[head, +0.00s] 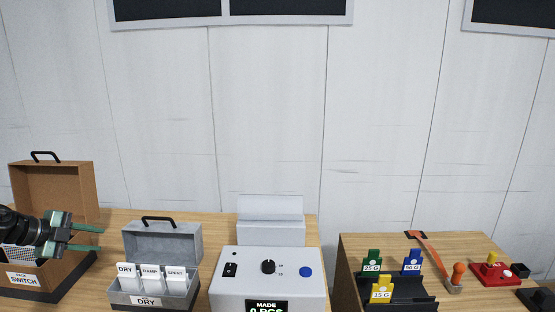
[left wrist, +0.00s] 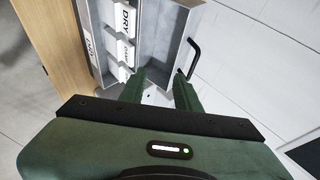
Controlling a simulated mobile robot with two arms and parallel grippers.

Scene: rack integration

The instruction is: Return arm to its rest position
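My left gripper (head: 101,238) comes in from the left edge, in front of the brown open case (head: 52,184). Its two green fingers point right, toward the grey open box (head: 160,242), and stop short of it. In the left wrist view the fingers (left wrist: 160,84) stand apart with nothing between them. The grey box shows beyond them, with white cards in it reading DRY, DAMP and SPENT in the head view. The gripper hides part of the brown case. My right gripper is in neither view.
A grey machine (head: 267,284) with a knob and a blue button stands in the middle. On the right table are a black holder (head: 405,300) with green, blue and yellow tags, an orange-handled tool (head: 428,254) and a red device (head: 490,273).

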